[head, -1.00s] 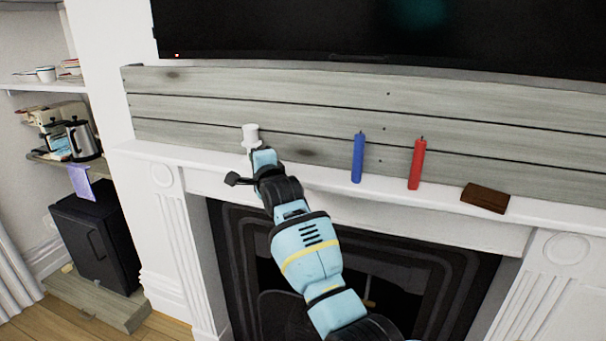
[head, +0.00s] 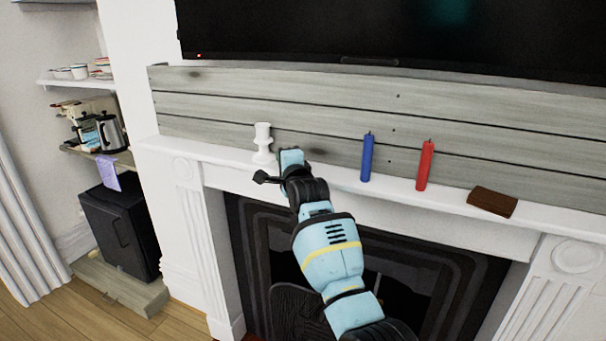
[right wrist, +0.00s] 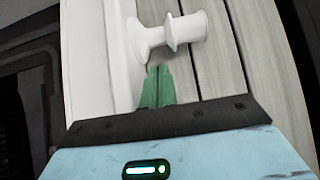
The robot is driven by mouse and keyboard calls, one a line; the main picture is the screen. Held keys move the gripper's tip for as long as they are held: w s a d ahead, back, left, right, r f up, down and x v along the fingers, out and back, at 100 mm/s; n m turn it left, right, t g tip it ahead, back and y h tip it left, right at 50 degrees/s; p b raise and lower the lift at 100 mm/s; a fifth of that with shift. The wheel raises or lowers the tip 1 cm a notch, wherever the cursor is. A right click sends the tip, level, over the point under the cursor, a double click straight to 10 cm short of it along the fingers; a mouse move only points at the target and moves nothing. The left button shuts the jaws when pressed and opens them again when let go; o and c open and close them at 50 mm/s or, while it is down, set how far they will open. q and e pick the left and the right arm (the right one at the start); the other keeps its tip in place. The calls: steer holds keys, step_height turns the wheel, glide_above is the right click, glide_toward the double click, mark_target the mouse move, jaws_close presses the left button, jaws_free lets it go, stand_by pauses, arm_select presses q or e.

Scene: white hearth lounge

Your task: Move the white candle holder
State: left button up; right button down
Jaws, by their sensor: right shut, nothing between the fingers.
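The white candle holder (head: 262,143) stands upright on the white mantel, near its left end. In the right wrist view the candle holder (right wrist: 172,34) lies just beyond my fingertips, appearing sideways. My right gripper (right wrist: 157,72) is shut, its green fingers together with nothing between them. In the head view my right arm reaches up to the mantel, and the gripper is just right of the candle holder; the fingers are hidden there behind the wrist. My left gripper is not in view.
A grey plank panel (head: 330,105) rises behind, with a dark screen (head: 390,38) above. The mantel's left end is clear.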

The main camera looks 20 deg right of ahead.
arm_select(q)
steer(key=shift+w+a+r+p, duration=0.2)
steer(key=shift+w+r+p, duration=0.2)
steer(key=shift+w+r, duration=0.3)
arm_select(e)
steer(key=s+a, duration=0.1)
steer(key=s, duration=0.8)
steer(key=shift+a+f, duration=0.15)
steer(key=shift+a, duration=0.05)
